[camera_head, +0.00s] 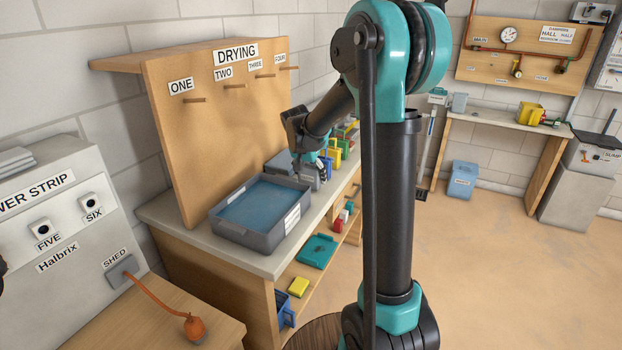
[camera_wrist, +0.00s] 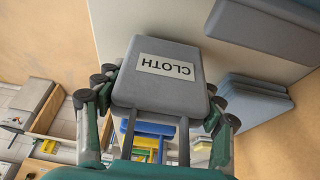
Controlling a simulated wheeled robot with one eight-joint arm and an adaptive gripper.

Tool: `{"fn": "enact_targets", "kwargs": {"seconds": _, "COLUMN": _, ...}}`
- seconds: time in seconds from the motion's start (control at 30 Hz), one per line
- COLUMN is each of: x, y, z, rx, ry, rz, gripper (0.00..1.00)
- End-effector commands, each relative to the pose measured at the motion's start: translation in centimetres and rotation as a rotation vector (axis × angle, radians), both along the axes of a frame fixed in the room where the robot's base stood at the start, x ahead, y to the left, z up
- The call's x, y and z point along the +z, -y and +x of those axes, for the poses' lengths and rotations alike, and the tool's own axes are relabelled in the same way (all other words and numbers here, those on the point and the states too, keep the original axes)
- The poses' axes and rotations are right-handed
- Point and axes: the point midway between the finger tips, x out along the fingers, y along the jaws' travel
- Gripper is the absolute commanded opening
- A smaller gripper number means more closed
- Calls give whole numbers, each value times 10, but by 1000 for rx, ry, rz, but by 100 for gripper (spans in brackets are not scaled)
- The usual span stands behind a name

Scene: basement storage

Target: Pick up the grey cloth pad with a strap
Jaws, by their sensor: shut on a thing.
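The grey cloth pad (camera_wrist: 158,101), with a white CLOTH label, fills the middle of the wrist view. My gripper (camera_wrist: 158,94) has one finger on each side of the pad and is shut on it. Two grey bars run from the pad's near edge; I cannot tell whether they are its strap. In the head view my gripper (camera_head: 312,160) is low over the bench, behind the grey tub. There the pad is small and partly hidden, and I cannot tell whether it touches the bench.
The grey tub of blue water (camera_head: 250,240) stands on the bench in front of the gripper. Yellow, blue and green items (camera_head: 338,150) stand close behind it. The DRYING board (camera_head: 215,130) with pegs rises at the back left. A grey-blue stack (camera_wrist: 250,100) lies beside the pad.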

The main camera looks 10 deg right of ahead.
Motion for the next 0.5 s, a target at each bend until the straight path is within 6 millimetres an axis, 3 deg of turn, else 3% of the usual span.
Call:
{"fn": "enact_targets", "kwargs": {"seconds": 0.17, "x": 27, "y": 0, "z": 0, "rx": 0, "ry": 0, "rz": 0, "gripper": 46}}
{"fn": "enact_targets", "kwargs": {"seconds": 0.5, "x": 103, "y": 0, "z": 0, "rx": 0, "ry": -1, "rz": 1, "gripper": 46}}
